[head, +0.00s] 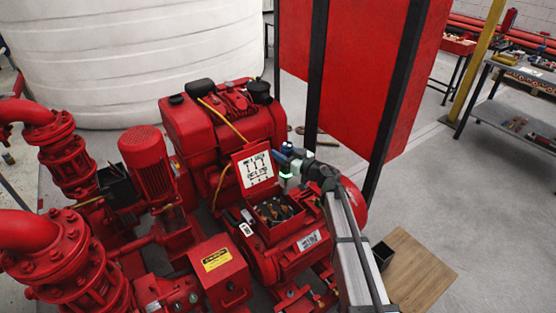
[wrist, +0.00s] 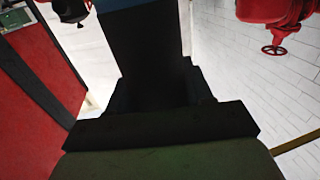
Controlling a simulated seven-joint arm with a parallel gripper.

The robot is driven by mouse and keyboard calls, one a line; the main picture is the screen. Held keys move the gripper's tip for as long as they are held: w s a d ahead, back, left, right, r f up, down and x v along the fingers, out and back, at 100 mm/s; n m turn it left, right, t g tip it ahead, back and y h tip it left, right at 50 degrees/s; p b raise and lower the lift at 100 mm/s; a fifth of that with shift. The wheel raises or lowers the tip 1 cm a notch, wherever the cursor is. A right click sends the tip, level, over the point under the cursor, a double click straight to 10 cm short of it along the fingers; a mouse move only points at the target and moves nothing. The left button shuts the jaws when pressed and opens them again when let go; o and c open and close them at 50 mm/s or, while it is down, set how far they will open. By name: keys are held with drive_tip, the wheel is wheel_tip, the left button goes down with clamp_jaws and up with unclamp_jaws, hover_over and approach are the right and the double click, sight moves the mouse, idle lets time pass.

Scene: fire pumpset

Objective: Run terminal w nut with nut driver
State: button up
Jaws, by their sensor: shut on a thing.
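The open terminal box (head: 276,211) sits on the red motor, its terminals and wires showing inside. Its raised lid (head: 257,168) carries a white wiring diagram. My gripper (head: 291,160) is above and just right of the box, beside the lid. It is shut on the nut driver (head: 281,150), of which a small blue part shows. In the wrist view, a blue strip of the nut driver (wrist: 107,4) shows at the top edge, beyond the dark gripper body. The driver's tip cannot be made out, and it appears apart from the terminals. The w nut is too small to tell.
A red panel (head: 360,75) on dark posts stands close behind my arm. The red engine (head: 222,122) is behind the box, with red pipes and valves (head: 66,160) at left. A small black bin (head: 382,255) stands on a wooden board (head: 418,272) at right. Workbenches stand farther right.

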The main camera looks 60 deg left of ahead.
sight(282, 172)
drive_tip(key=shift+f, duration=4.8)
idle(0.5)
